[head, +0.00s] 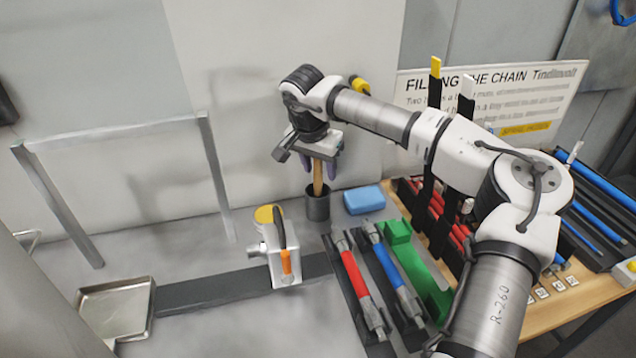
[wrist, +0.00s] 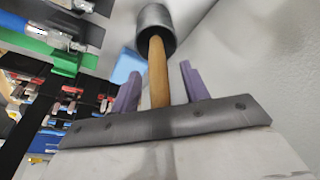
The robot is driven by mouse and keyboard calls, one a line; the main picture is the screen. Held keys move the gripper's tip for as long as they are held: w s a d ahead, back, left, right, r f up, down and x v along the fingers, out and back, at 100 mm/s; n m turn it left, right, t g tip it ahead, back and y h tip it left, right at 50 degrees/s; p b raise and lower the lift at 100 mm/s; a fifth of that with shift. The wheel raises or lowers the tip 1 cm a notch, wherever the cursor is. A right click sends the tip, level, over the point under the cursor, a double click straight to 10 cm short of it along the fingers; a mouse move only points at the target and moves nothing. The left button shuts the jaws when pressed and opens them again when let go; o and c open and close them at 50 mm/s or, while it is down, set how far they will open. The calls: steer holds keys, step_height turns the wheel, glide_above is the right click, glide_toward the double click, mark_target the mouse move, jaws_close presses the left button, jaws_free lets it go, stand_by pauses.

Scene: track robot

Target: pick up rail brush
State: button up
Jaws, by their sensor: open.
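The rail brush shows as a wooden handle (head: 317,178) standing upright in a dark grey cylindrical cup (head: 318,208); its lower end is hidden inside. My gripper (head: 320,168) points down above the cup, its two purple fingers open on either side of the handle. The wrist view shows the handle (wrist: 158,75) between the spread fingers, with visible gaps on both sides, and the cup (wrist: 155,28) beyond the fingertips. The top of the handle is hidden behind the gripper's dark plate.
A blue block (head: 364,200) stands close right of the cup. An orange-and-white device (head: 275,250) is to the front left. Red and blue bars (head: 355,280) and a green holder (head: 400,235) lie to the right. A metal tray (head: 115,310) sits far left. The wall is close behind.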

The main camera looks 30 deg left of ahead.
steer(key=shift+c, duration=0.4)
jaws_close()
steer(key=shift+r, duration=0.15)
